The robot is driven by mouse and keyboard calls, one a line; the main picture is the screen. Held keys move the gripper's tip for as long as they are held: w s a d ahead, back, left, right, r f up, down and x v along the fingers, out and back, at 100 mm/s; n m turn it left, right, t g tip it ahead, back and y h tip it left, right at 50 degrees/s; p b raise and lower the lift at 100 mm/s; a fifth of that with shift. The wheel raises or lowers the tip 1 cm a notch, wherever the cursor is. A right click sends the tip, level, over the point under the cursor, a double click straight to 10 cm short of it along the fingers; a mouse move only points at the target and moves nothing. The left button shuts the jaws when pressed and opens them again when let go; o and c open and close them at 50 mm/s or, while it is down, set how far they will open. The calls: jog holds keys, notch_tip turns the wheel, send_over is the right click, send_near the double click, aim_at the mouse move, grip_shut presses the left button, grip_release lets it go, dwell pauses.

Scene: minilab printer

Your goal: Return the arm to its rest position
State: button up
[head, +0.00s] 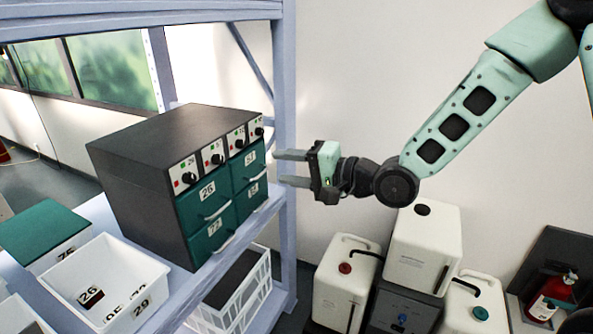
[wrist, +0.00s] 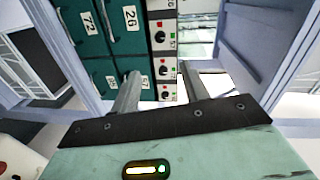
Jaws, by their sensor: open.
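My gripper (head: 292,168) is at the end of my outstretched mint-green arm in the head view. It points left toward the right front edge of a dark cabinet (head: 158,135) with green numbered drawers. Its two fingers are apart with nothing between them. In the wrist view the fingers of my gripper (wrist: 160,88) are also spread, with the cabinet's knob panel (wrist: 162,42) and green drawers (wrist: 100,30) beyond them. The drawers look shut. I cannot tell exactly how far the fingertips are from the cabinet.
The cabinet stands on a lavender shelf rack (head: 283,75), whose upright is close to my fingers. A white bin (head: 125,262) sits beside the cabinet, and a white basket (head: 228,318) below. White canisters (head: 425,240) and a red bottle (head: 550,295) stand beneath my arm.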

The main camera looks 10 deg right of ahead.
jog(key=shift+v, duration=0.8)
jog(key=s+a+f+n+g+h, duration=0.2)
jog(key=s+f+n+g+h, duration=0.3)
jog(key=s+f+n+h, duration=0.4)
jog(key=s+d+r+n+g+h, duration=0.1)
jog(key=s+d+r+n+g, duration=0.1)
jog(key=s, duration=0.7)
jog(key=s+d+r+n+g+h, duration=0.2)
jog(key=s+r+g, duration=0.1)
jog(key=s, duration=0.7)
jog(key=shift+s+r+n, duration=0.25)
jog(key=shift+s+n, duration=0.05)
jog(key=shift+d, duration=0.15)
